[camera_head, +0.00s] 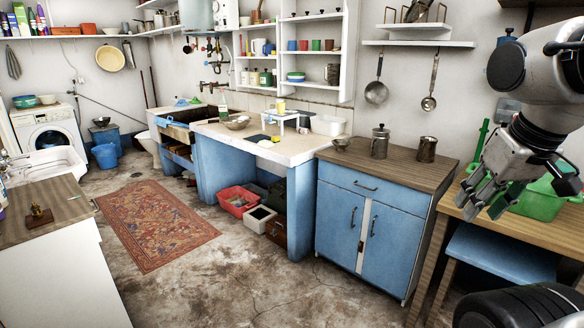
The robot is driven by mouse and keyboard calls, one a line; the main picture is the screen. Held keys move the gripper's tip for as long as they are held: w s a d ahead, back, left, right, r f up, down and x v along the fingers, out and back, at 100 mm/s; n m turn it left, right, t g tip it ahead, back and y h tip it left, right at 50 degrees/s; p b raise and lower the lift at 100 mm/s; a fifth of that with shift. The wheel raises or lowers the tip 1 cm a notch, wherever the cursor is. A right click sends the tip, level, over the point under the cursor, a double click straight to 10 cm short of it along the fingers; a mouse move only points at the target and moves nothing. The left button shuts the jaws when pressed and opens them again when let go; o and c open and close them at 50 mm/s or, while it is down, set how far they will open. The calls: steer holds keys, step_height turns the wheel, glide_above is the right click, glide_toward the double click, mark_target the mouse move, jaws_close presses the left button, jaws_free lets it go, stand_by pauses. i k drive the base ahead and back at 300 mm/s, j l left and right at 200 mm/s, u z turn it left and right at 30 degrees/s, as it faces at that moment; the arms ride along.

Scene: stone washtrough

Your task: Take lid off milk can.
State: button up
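The milk can (380,146) looks like a grey metal can standing upright on the wooden top of the blue cabinet. Its lid (380,130), with a small knob, sits on top of it. My gripper (512,192) hangs at the right, above the wooden table and in front of a green container. Its fingers are spread apart and hold nothing visible. It is well to the right of the can and apart from it.
A metal mug (427,149) stands right of the can, and a small bowl (340,144) stands left of it. A pan (376,92) and ladle (429,102) hang on the wall behind. A green container (541,202) is on the table (520,228).

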mark_target(381, 130)
steer(key=i+u, duration=0.2)
steer(key=i, duration=0.4)
steer(key=i+l+u, duration=0.2)
steer(key=i, duration=0.4)
steer(key=i+j+z, duration=0.2)
steer(key=i, duration=0.25)
steer(key=i+z, duration=0.15)
steer(key=i, duration=0.3)
steer(key=i+l+z, duration=0.1)
steer(key=i+z, duration=0.35)
steer(key=i+j+z, duration=0.15)
steer(key=i+z, duration=0.3)
steer(key=i, duration=0.1)
